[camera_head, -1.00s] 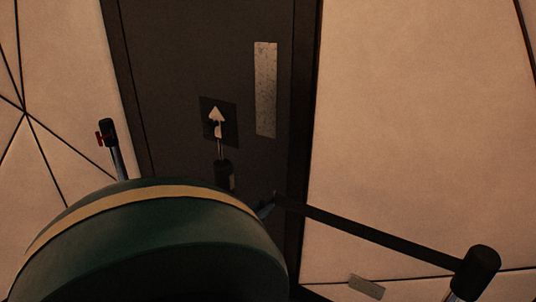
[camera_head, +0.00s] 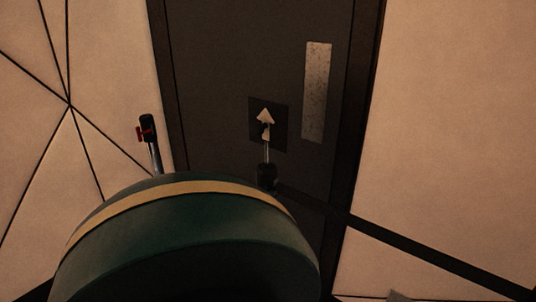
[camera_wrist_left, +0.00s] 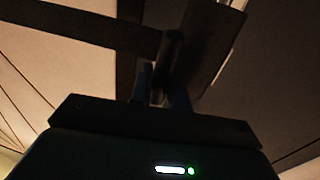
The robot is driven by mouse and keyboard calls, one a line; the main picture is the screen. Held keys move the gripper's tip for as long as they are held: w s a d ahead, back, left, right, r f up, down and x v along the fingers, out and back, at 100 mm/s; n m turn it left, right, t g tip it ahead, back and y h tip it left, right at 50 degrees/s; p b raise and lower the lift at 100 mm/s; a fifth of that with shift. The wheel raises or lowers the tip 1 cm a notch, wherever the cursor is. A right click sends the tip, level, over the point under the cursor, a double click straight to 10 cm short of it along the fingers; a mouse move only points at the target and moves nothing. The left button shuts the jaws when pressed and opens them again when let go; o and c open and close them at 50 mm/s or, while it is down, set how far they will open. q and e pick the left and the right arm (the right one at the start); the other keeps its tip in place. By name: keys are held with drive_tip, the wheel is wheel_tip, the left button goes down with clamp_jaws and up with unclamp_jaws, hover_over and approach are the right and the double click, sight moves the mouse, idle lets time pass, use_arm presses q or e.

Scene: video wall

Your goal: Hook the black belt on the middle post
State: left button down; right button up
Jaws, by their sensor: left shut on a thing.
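The black belt (camera_head: 420,258) runs from the lower right edge of the head view up to the middle post (camera_head: 267,176). Its end is right beside or in front of the post's dark top; I cannot tell whether they touch. My left gripper (camera_wrist_left: 163,88) is shut on the belt's end (camera_wrist_left: 172,55), with blue fingers on both sides of it in the left wrist view. In the head view my rounded arm hides most of this gripper and the post's lower part. My right gripper is not in view.
Another post (camera_head: 147,130) with a red clip stands at the left. A dark door (camera_head: 215,70) with a metal plate (camera_head: 317,90) and a small arrow sign (camera_head: 265,120) is behind the middle post. Pale panelled walls (camera_head: 460,120) flank it.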

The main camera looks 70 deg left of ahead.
use_arm(q)
drive_tip(key=shift+a+r, duration=0.1)
drive_tip(key=shift+a, duration=0.1)
drive_tip(key=c, duration=1.4)
unclamp_jaws()
drive_tip(key=shift+s, duration=0.1)
drive_tip(key=v, duration=1.3)
drive_tip(key=shift+s, duration=0.1)
